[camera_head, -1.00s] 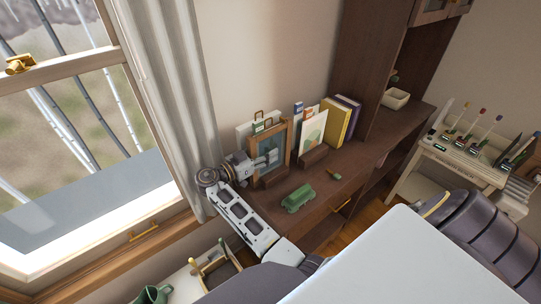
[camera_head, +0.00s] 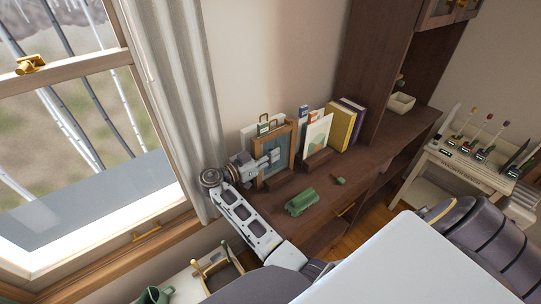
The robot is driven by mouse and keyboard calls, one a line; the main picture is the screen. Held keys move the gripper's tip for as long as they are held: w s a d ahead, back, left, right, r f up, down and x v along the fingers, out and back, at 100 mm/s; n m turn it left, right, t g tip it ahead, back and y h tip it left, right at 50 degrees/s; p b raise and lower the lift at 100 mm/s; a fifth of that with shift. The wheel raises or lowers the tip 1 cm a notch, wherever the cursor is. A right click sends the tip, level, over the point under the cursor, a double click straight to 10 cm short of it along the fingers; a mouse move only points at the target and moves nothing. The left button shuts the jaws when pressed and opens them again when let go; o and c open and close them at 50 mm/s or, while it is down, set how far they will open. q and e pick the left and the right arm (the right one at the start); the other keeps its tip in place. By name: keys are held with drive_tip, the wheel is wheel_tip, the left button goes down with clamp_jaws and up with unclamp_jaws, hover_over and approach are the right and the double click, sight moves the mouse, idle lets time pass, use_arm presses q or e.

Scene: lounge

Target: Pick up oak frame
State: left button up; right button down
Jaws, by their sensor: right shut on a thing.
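The oak frame (camera_head: 270,141), a brown wooden frame around a grey-blue picture, stands upright on the dark wooden desk near the curtain. My right gripper (camera_head: 271,159) is at the front of the frame, shut on it, with the wrist to the left of it. The fingers cover part of the picture, and their exact contact is too small to see. The frame's foot appears to be at the desk surface; I cannot tell whether it touches. My left gripper is out of view.
Cards (camera_head: 316,135) in a holder and several books (camera_head: 341,125) stand right of the frame. A green toy vehicle (camera_head: 302,201) lies in front on the desk (camera_head: 330,205). A curtain (camera_head: 180,110) hangs close to my right wrist. A white bowl (camera_head: 401,103) sits farther right.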

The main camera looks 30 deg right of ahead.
wheel_tip(320, 180, up, 17)
drive_tip(key=shift+r+b, duration=0.1)
drive_tip(key=shift+b, duration=0.55)
drive_tip(key=shift+r, duration=0.2)
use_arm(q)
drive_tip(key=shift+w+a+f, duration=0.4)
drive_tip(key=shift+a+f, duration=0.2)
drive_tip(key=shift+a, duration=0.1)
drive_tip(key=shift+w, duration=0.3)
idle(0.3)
